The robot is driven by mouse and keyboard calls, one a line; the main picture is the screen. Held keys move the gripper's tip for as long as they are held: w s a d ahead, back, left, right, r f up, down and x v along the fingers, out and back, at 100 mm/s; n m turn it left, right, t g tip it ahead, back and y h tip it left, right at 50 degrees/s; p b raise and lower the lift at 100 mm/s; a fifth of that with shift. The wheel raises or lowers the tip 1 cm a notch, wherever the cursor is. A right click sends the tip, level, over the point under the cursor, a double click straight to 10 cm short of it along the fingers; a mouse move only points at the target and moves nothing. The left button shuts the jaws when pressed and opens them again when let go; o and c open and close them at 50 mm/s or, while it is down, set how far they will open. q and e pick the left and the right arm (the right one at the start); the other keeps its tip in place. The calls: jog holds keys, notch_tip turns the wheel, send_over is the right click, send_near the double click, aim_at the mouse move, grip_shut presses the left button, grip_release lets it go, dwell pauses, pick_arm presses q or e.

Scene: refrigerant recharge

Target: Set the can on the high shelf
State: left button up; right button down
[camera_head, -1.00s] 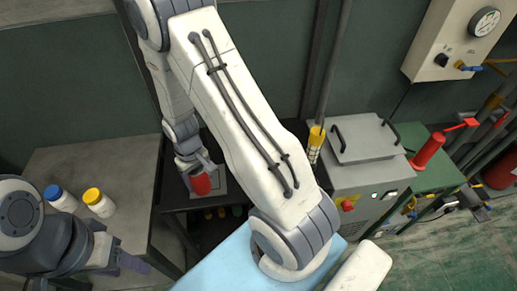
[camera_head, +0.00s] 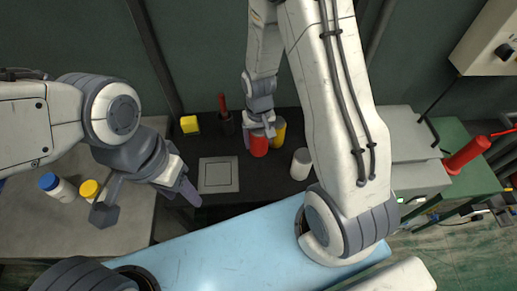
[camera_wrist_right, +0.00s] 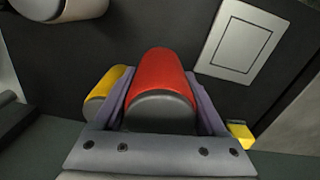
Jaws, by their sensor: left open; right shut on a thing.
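My right gripper (camera_head: 258,134) is shut on a red can (camera_head: 258,145) with a dark end. In the right wrist view, the red can (camera_wrist_right: 163,78) sits between both fingers. It is over or on the black surface (camera_head: 245,190), to the right of a square grey plate (camera_head: 218,176). I cannot tell whether it touches the surface. A yellow can (camera_head: 279,131) is close beside it, partly hidden. My left gripper (camera_head: 146,204) is open and empty, over the right edge of the grey table. No separate high shelf is clearly identifiable.
A white can (camera_head: 301,164) stands right of the red can. Blue-capped (camera_head: 57,187) and yellow-capped bottles (camera_head: 90,190) stand on the grey table (camera_head: 125,225). A grey machine (camera_head: 408,150) is at right.

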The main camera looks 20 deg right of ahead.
aim_at(258, 150)
jog(key=shift+a+f, duration=0.1)
jog(key=shift+f, duration=2.6)
jog(key=shift+f, duration=0.2)
grip_release()
jog(key=shift+r, duration=0.1)
